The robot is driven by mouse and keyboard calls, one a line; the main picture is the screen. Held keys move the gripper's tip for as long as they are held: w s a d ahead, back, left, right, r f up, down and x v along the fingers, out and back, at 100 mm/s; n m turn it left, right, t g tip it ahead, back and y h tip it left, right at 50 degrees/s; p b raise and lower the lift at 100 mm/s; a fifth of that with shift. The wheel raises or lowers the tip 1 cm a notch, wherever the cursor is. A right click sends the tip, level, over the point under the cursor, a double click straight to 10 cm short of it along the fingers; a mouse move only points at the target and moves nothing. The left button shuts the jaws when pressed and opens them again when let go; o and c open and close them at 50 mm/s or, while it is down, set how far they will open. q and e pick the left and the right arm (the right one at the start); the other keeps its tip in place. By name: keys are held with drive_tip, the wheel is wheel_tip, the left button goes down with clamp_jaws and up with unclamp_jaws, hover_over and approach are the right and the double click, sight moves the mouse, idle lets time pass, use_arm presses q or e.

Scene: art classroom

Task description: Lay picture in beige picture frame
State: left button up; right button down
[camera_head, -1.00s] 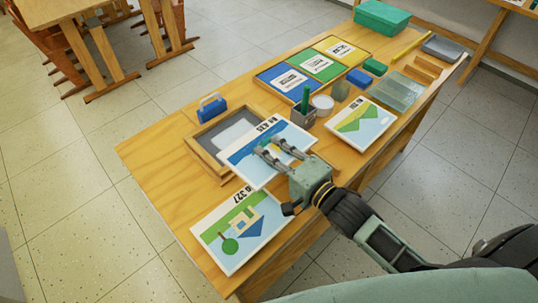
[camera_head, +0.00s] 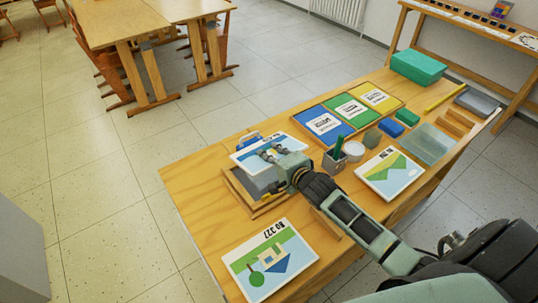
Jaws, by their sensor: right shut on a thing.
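My right gripper (camera_head: 270,155) is shut on a picture (camera_head: 250,162) with blue bands and a white border. It holds the picture above the far part of the beige picture frame (camera_head: 234,189), hiding much of the frame. The frame lies on the wooden table and shows a grey inside (camera_head: 258,186). A gap between picture and frame is hard to judge from this angle. My left gripper is not in view.
A house picture (camera_head: 270,262) lies at the near left and a green hill picture (camera_head: 391,174) to the right. A blue object (camera_head: 247,139) is behind the held picture.

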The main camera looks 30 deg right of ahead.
sight(271, 174)
wheel_tip(271, 174, down, 2)
drive_tip(key=shift+f+b, duration=0.2)
drive_tip(key=shift+b, duration=0.85)
wheel_tip(271, 174, down, 2)
drive_tip(key=b, duration=0.2)
drive_tip(key=shift+f+b, duration=0.25)
drive_tip(key=shift+b, duration=0.05)
drive_tip(key=shift+f+b, duration=0.45)
drive_tip(key=shift+f, duration=0.45)
drive_tip(key=shift+p, duration=1)
idle(0.6)
idle(0.4)
drive_tip(key=c, duration=1.8)
unclamp_jaws()
drive_tip(key=shift+s, duration=0.1)
